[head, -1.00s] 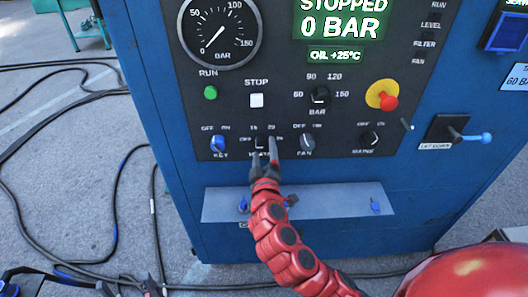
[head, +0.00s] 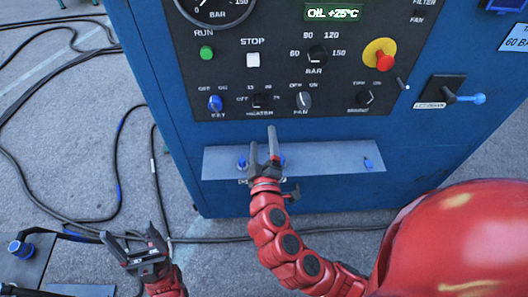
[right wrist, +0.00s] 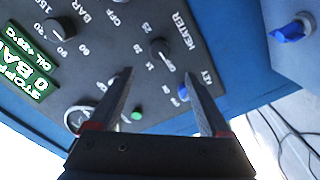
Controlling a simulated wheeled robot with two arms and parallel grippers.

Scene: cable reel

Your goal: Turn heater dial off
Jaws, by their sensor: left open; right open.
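The heater dial (head: 259,100) is a small black knob on the dark panel, between the blue key switch (head: 215,103) and the fan knob (head: 304,100). The right wrist view shows the heater dial (right wrist: 160,47) ahead of the fingers, with OFF and number marks around it; I cannot tell surely which mark it points to. My right gripper (head: 263,140) is open and empty, below the dial and apart from it, in front of the lower ledge. Its fingers also show in the right wrist view (right wrist: 158,85). My left gripper (head: 129,234) is open and empty at lower left, away from the cabinet.
The pressure knob (head: 317,54), red emergency button (head: 384,62), white stop button (head: 253,60) and green run button (head: 206,52) sit above. A grey ledge (head: 330,157) juts out below the panel. Black cables (head: 75,200) lie on the ground at left.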

